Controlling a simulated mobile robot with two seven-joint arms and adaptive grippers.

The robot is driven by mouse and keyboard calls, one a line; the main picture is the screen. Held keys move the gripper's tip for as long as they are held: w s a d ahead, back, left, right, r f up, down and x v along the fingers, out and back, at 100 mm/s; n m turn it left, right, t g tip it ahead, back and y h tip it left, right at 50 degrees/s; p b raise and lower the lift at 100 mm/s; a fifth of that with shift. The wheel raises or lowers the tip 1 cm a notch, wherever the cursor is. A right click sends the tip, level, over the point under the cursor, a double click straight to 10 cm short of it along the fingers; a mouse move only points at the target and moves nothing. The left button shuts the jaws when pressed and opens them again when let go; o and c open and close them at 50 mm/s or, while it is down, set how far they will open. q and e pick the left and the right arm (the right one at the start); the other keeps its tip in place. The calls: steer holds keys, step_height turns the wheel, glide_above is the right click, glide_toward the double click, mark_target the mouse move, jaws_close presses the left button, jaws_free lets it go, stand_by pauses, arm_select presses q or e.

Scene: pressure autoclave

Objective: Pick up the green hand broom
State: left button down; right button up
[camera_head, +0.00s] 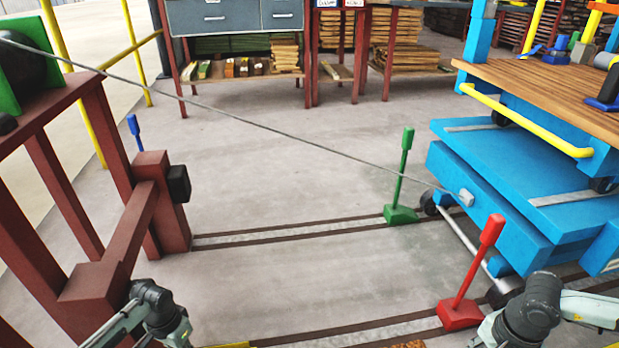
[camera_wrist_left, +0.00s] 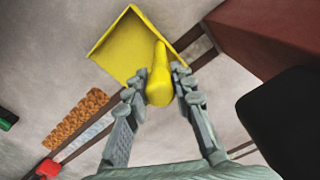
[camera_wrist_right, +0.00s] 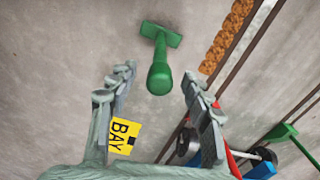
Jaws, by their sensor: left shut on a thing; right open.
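The green hand broom shows in the right wrist view (camera_wrist_right: 161,62). Its thick rounded handle points toward the camera and its crosswise head is beyond, against the grey floor. My right gripper (camera_wrist_right: 158,78) is open, with the handle end between its spread fingers in the picture; I see no contact and cannot tell the depth gap. My left gripper (camera_wrist_left: 157,84) is shut on the handle of a yellow dustpan (camera_wrist_left: 122,46). The head view does not show the broom; both my forearms enter there at the bottom edge.
A blue cart (camera_head: 490,195) stands at right, tied by a cable (camera_head: 290,128) to a dark red frame (camera_head: 45,170) at left. A green-handled block (camera_head: 402,213) and a red-handled block (camera_head: 460,314) stand by floor rails. Mid-floor is clear.

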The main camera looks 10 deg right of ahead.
steer(key=shift+f, duration=0.3)
steer(key=shift+c, duration=0.5)
jaws_close()
